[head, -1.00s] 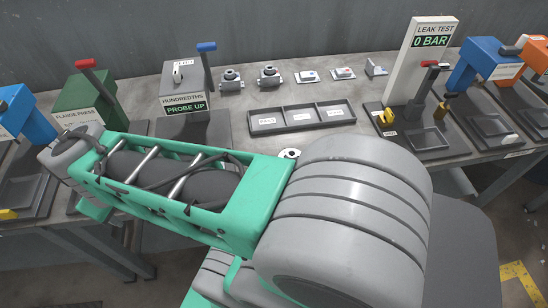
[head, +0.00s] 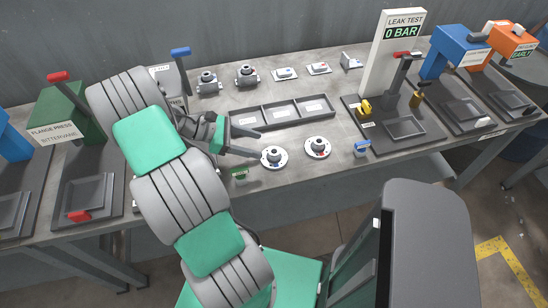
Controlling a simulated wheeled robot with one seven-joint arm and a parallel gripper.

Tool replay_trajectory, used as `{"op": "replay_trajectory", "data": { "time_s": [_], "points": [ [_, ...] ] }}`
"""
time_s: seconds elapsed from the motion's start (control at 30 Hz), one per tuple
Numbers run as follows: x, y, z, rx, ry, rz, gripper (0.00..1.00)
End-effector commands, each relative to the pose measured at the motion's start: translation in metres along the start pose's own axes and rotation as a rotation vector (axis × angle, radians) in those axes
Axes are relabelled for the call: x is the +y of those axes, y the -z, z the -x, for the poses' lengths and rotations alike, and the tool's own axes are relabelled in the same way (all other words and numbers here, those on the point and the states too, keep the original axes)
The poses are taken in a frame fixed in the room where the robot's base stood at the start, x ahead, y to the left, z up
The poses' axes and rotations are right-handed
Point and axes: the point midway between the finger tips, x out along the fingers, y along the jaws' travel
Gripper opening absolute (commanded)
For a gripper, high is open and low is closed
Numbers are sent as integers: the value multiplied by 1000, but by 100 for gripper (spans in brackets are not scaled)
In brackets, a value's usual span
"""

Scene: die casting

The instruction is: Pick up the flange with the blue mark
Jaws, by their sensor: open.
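Two round pale flanges with dark raised hubs lie on the grey bench in the head view. The left flange (head: 274,158) is nearer my gripper, and the right flange (head: 317,148) lies a little farther right. The coloured marks on them are too small for me to tell which is blue. My gripper (head: 260,144) is open and empty, its two fingers pointing right. Its tips are close to the left flange, just up and left of it, and I cannot tell their height above the bench.
A dark three-part tray (head: 282,117) lies behind the flanges. The leak test stand (head: 393,55) is at right, the green flange press (head: 62,118) at left. Several housings and plates line the back.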

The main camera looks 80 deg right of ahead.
Motion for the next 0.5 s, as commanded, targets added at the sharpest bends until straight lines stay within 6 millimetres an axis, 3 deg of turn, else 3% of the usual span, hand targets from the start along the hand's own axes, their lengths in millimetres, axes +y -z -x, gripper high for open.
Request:
{"op": "replay_trajectory", "data": {
  "time_s": [0.07,0.5],
  "points": [
    [-1,13,-10,-1,3,1,60],
    [-1,9,-75,1,3,-1,60]
  ]
}}
